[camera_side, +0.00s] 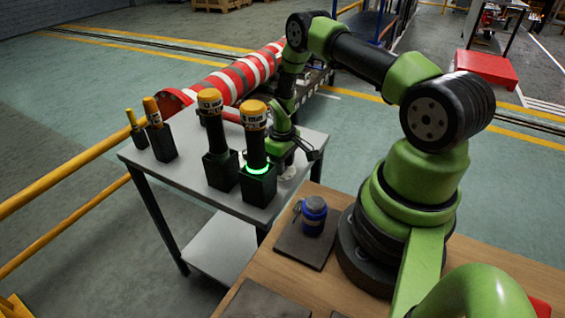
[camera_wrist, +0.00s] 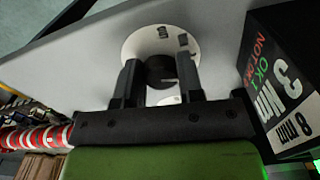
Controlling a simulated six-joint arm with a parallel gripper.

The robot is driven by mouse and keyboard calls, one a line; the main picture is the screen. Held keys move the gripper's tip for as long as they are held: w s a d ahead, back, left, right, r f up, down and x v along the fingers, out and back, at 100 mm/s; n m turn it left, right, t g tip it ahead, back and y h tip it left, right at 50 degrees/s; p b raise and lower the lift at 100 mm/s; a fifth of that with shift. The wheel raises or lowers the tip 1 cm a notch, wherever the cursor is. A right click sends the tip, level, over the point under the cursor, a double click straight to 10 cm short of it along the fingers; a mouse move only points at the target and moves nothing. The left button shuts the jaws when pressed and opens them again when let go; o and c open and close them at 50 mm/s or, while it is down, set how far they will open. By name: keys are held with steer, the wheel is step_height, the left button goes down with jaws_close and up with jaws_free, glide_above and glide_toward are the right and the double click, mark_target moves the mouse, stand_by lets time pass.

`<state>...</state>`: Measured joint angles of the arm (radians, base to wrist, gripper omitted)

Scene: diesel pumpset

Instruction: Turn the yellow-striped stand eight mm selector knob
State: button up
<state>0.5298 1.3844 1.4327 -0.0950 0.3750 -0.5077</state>
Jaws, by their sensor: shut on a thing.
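In the wrist view, my gripper (camera_wrist: 159,82) is shut on a dark selector knob (camera_wrist: 160,68), one finger on each side of it. The knob sits at the middle of a round white dial (camera_wrist: 150,38) with small dark marks on the grey table top. Right of the dial is a black stand (camera_wrist: 285,80) whose label includes "8 mm", "OK" and "NOT OK". In the side view, my gripper (camera_side: 306,150) is low over the table's right end, beside a black stand (camera_side: 258,186) with a glowing green ring and an orange-topped tool (camera_side: 254,135). No yellow stripe can be made out.
More black stands (camera_side: 221,172) with yellow- or orange-topped tools stand leftward on the grey table (camera_side: 190,185). A blue jar (camera_side: 314,217) sits on a dark mat on the wooden bench. A red-and-white striped cylinder (camera_side: 235,78) lies behind the table. A yellow rail (camera_side: 65,180) runs at left.

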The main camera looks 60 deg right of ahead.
steer(key=shift+a+m, duration=0.1)
steer(key=shift+m, duration=2.1)
steer(key=o, duration=0.9)
step_height(320, 180, up, 10)
